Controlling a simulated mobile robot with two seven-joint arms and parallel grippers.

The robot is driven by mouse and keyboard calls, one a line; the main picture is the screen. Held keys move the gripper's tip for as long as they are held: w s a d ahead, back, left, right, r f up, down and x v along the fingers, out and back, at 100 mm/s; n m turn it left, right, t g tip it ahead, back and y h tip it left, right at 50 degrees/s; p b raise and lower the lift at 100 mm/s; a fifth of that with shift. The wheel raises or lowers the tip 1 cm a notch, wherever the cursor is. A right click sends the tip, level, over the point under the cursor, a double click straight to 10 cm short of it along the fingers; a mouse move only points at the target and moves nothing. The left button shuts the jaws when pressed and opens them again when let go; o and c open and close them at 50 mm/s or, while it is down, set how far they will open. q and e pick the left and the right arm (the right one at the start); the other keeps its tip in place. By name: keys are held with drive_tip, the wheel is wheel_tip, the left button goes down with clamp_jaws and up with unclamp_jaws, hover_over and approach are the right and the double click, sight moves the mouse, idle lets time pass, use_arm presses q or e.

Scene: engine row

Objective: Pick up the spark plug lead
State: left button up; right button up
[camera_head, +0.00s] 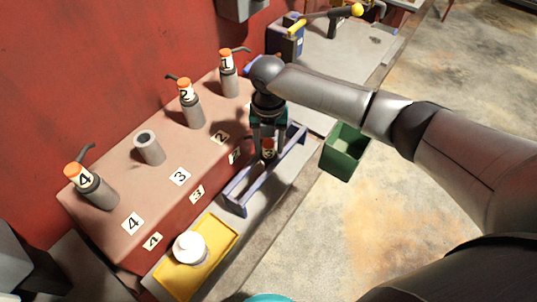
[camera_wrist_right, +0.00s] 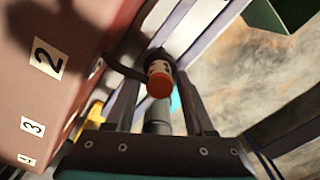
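The spark plug lead (camera_head: 268,149), with an orange cap, is in the blue rack (camera_head: 237,206) in the head view. In the right wrist view the lead (camera_wrist_right: 160,84) shows its orange end, a dark curved cable and a grey body. My right gripper (camera_head: 268,139) points down over the rack, its fingers on either side of the lead. In the wrist view the fingers are apart, with a gap visible beside the lead's body; the fingertips' contact is not clear. My left gripper is not in view.
The red engine block has leads 1 (camera_head: 228,74), 2 (camera_head: 189,104) and 4 (camera_head: 92,187) on it. An open grey tube (camera_head: 148,147) stands by label 3. A yellow tray (camera_head: 222,240) holds a white object (camera_head: 190,248). A green bin (camera_head: 344,153) is right of the rack.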

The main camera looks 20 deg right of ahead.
clamp_jaws()
drive_tip(key=shift+r, duration=0.1)
idle(0.4)
